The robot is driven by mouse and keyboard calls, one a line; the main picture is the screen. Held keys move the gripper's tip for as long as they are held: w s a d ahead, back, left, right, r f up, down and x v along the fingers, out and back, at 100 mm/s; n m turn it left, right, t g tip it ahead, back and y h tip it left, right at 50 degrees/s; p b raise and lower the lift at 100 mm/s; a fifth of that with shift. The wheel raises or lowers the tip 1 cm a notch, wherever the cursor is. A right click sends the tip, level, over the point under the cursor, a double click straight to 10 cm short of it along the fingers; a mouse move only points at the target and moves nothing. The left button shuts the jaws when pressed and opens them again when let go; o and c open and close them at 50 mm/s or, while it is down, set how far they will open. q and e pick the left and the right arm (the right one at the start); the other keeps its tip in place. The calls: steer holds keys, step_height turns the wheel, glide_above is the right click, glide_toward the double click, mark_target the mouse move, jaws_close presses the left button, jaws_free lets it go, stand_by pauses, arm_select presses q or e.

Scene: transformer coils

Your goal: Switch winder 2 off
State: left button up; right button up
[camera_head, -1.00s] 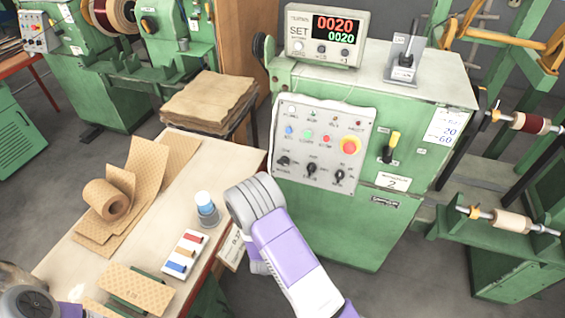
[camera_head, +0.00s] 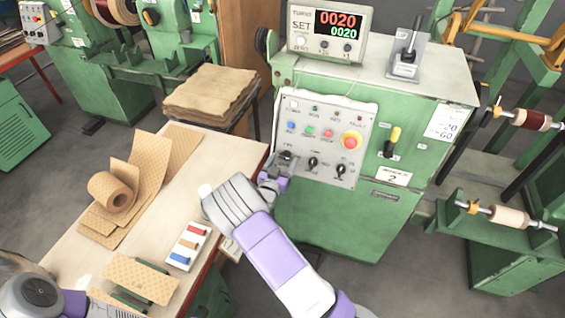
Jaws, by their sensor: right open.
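Winder 2 is the green machine (camera_head: 335,220) with a white plate marked 2 (camera_head: 392,175). Its grey control panel (camera_head: 300,102) carries lamps, buttons, a red knob on yellow (camera_head: 352,140) and black rotary knobs, such as the middle one (camera_head: 313,163). A yellow-and-black lever (camera_head: 391,142) sits right of the panel, its yellow end up. The display (camera_head: 328,32) is lit, reading 0020 twice. My right gripper (camera_head: 278,170) is open, small and partly hidden, at the panel's lower left beside the left knob. I cannot tell whether it touches. My left gripper is out of view.
The bench (camera_head: 165,228) at left holds a paper roll (camera_head: 112,192) and a white tray (camera_head: 196,228) of coloured pieces. Stacked sheets (camera_head: 210,95) stand behind. A small lever box (camera_head: 404,65) is on the machine top. Spool racks are at right.

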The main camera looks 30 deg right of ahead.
steer(key=c, duration=1.1)
steer(key=shift+o, duration=0.2)
